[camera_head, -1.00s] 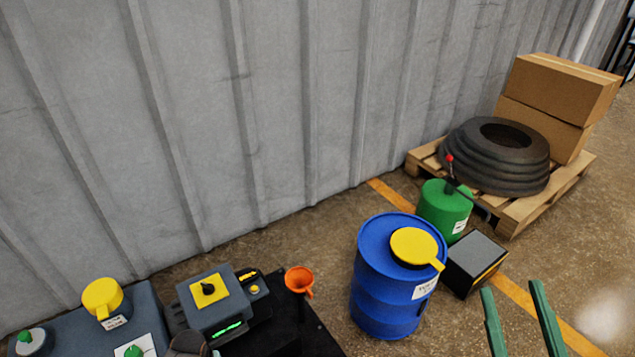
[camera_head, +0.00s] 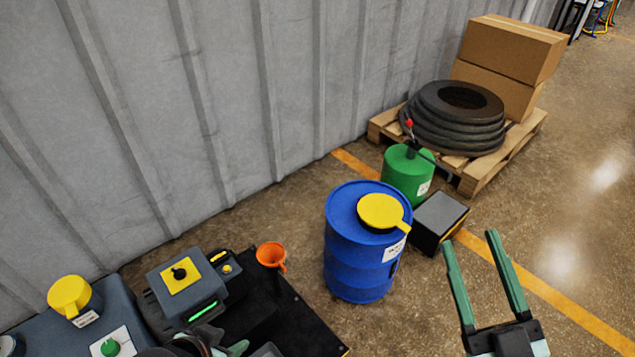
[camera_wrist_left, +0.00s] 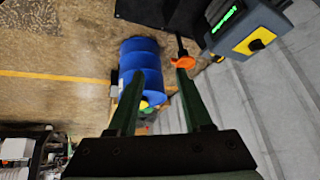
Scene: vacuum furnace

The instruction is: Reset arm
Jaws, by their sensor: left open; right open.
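My right gripper (camera_head: 468,240) is in the lower right of the head view, with its two green fingers spread and nothing between them. It is over the floor, right of the blue drum. My left gripper (camera_head: 226,347) shows only partly at the bottom edge of the head view, in front of the grey machine. In the left wrist view its fingers (camera_wrist_left: 160,74) are apart and empty, with the blue drum (camera_wrist_left: 142,68) and the orange funnel (camera_wrist_left: 184,62) beyond them.
The blue drum (camera_head: 345,265), green canister (camera_head: 407,175) and black box (camera_head: 438,222) stand mid-floor. A pallet (camera_head: 490,170) is behind. Floor at the right is clear.

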